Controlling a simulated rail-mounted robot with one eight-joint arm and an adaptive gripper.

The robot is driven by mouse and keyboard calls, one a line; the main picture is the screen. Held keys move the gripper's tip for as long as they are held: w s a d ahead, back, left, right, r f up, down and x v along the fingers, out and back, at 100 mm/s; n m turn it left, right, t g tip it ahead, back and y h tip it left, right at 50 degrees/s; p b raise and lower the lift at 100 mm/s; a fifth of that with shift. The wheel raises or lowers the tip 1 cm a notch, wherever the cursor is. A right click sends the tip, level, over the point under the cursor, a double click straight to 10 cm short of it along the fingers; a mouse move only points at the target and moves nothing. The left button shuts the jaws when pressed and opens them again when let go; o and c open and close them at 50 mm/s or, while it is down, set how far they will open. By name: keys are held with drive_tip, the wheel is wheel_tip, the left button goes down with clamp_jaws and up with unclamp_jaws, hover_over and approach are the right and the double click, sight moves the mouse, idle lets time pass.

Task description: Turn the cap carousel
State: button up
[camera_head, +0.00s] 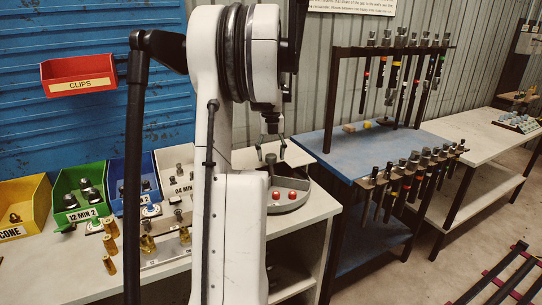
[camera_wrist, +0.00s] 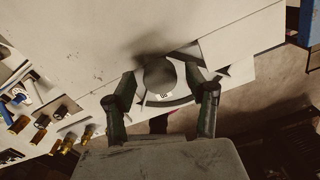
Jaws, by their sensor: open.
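A round grey tray (camera_head: 297,200) with a raised rim, red round pieces and a dark centre post (camera_head: 270,160) stands at the bench's right end; I take it for the cap carousel. My arm hides its left part. My gripper (camera_head: 271,148) points down above the post, fingers spread. In the wrist view, my gripper (camera_wrist: 163,86) is open with a finger on either side of a dark, blurred round knob. A curved grey rim (camera_wrist: 172,102) and a small white label show below the knob. I cannot tell whether the fingers touch anything.
Yellow (camera_head: 23,203), green (camera_head: 80,192) and blue bins stand left on the bench, with brass fittings (camera_head: 109,264) in front. A red CLIPS bin (camera_head: 78,74) hangs on the wall. A blue table (camera_head: 375,150) with racks of hanging hoses is right, across a gap.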

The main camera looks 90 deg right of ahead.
wheel_tip(320, 180, up, 12)
drive_tip(key=shift+f, duration=0.2)
idle(0.4)
